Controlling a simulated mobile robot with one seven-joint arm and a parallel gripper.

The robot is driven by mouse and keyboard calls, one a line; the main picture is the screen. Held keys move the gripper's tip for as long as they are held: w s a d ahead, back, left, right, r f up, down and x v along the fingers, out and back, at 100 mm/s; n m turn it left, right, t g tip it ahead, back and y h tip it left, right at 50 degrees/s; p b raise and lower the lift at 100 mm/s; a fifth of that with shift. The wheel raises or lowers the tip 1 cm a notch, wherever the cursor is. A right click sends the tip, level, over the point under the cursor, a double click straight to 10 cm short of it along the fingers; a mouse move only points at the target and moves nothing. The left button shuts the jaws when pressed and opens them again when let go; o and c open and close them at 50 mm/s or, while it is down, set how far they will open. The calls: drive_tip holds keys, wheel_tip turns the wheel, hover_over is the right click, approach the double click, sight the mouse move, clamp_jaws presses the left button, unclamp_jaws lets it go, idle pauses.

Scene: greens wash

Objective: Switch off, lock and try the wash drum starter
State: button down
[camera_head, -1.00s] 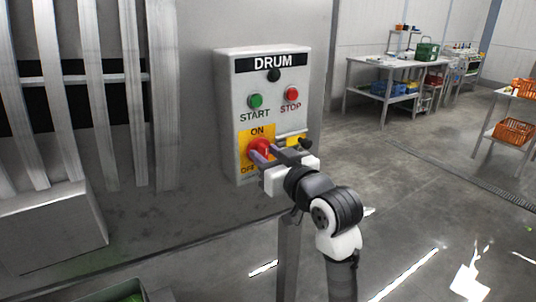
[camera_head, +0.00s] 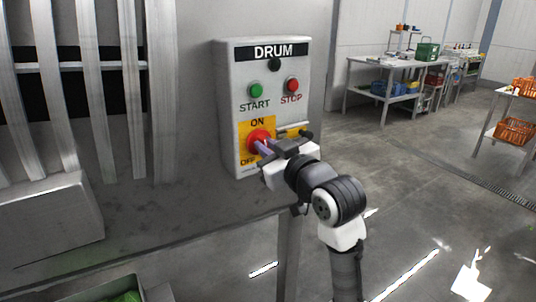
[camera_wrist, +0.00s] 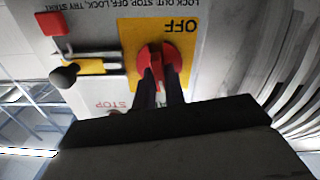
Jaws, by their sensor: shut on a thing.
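The drum starter box (camera_head: 231,110) is a pale grey box on the wall, marked DRUM. It has a green START button (camera_head: 256,90) and a red STOP button (camera_head: 292,85). Below them, the red rotary switch (camera_head: 257,138) sits on a yellow plate (camera_head: 244,128) marked ON above and OFF at the lower left. My gripper (camera_head: 264,149) is shut on the switch handle. The wrist view shows both fingers (camera_wrist: 160,90) against the red switch (camera_wrist: 158,58), beside the OFF mark. I cannot tell which mark the handle points at.
Right of the switch, a metal bar with a black knob (camera_wrist: 65,76) lies by a yellow patch; a red piece (camera_wrist: 54,26) is near it. A grey ledge (camera_head: 150,220) runs below the box. A work table (camera_head: 400,64) and orange crates (camera_head: 515,131) stand farther right.

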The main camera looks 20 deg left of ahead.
drive_tip(key=shift+s+a+f+n+b, duration=0.1)
drive_tip(key=shift+f+n+b, duration=0.05)
drive_tip(key=shift+n+b, duration=3.2)
drive_tip(key=shift+s+f+n+b, duration=0.1)
drive_tip(key=shift+n+b, duration=2.25)
drive_tip(key=shift+n, duration=2)
drive_tip(key=c, duration=1.5)
unclamp_jaws()
drive_tip(key=b+v, duration=0.2)
drive_tip(key=v, duration=1.1)
drive_tip(key=shift+s+d, duration=0.2)
drive_tip(key=shift+d, duration=0.1)
